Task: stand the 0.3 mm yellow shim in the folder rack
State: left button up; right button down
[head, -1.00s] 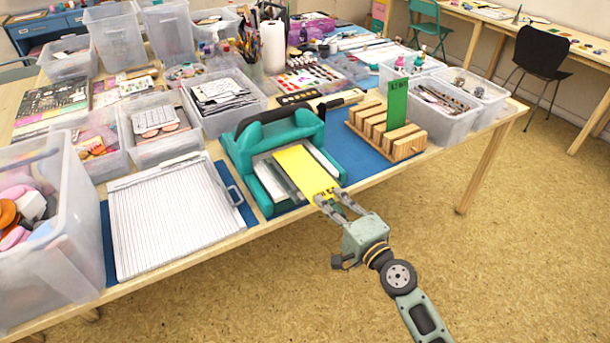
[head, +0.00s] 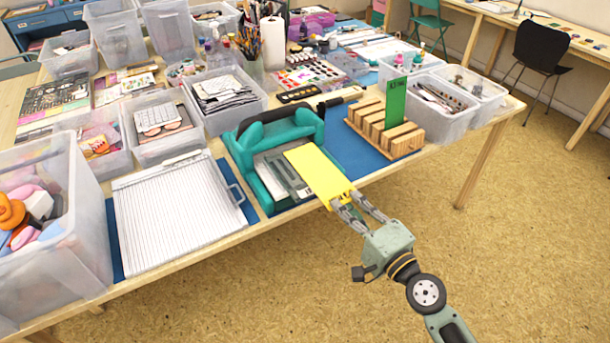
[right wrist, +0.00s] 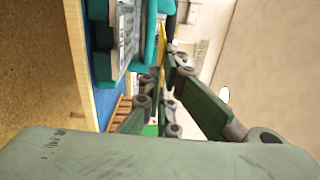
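The yellow shim (head: 318,173) is a thin flat sheet with dark print at its near end. My right gripper (head: 350,202) is shut on that near end. The shim extends over the front of the teal machine (head: 247,160) and a grey plate (head: 277,172) there; whether it touches them is hard to tell. The right wrist view shows the shim nearly edge-on (right wrist: 163,45) at the fingertips. The wooden folder rack (head: 403,143) stands to the right, with a green shim (head: 394,102) upright in one slot and other slots empty. My left gripper is not in view.
Blue mat (head: 345,150) shows between machine and rack. A clear bin of pens (head: 440,105) stands close behind the rack's right side. A white scoring board (head: 172,215) lies left of the machine. The floor before the table edge is clear.

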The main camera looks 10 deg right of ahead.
jog(key=r+b+v, duration=0.2)
jog(key=b+v, duration=0.4)
jog(key=v, duration=0.7)
